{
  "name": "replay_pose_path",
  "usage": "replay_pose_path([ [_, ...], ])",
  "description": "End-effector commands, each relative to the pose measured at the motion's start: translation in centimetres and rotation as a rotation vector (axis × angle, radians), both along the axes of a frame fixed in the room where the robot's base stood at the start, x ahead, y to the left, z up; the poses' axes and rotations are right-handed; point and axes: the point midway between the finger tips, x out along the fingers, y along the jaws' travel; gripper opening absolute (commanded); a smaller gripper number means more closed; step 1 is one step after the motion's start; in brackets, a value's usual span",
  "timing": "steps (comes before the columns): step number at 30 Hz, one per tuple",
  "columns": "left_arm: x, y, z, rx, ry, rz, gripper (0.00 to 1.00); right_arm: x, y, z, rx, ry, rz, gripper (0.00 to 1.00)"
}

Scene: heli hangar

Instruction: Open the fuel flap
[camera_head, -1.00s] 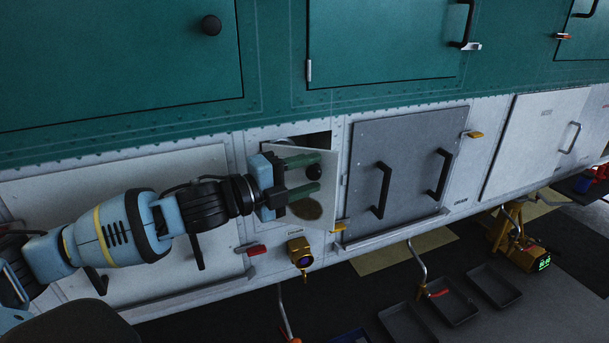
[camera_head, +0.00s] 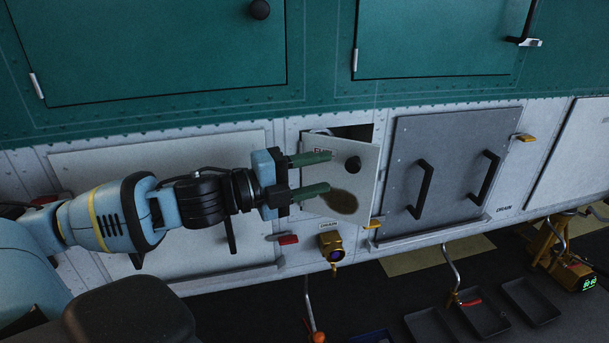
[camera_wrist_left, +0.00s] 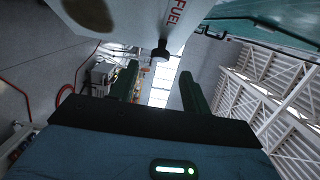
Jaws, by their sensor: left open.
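The fuel flap (camera_head: 352,193) is a small pale door with a round black knob (camera_head: 353,164), set in the lower white band of the helicopter's side. It stands partly open, with a dark gap (camera_head: 358,131) along its top. In the left wrist view the flap (camera_wrist_left: 190,14) shows red FUEL lettering and its knob (camera_wrist_left: 160,50). My left gripper (camera_head: 322,174) is open in front of the flap, its green fingers pointing right. The knob lies just beyond the fingertips and looks free of them. My right gripper is not in view.
A grey panel with two black handles (camera_head: 447,170) is right of the flap. A red latch (camera_head: 288,239), a yellow latch (camera_head: 374,224) and a brass fitting (camera_head: 331,247) sit below it. Trays (camera_head: 480,317) lie on the floor at the lower right.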

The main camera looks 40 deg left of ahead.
Motion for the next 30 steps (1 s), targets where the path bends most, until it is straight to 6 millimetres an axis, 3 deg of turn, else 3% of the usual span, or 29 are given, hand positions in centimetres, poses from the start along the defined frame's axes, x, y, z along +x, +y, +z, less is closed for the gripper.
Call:
replay_pose_path([
  [13, -1.5, 0.8, 0.1, 0.001, 0.000, 0.000, 0.48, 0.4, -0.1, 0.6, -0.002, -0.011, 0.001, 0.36],
  [30, -1.6, 1.0, 0.0, -0.022, 0.000, 0.006, 0.48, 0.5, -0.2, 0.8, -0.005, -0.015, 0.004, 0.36],
])
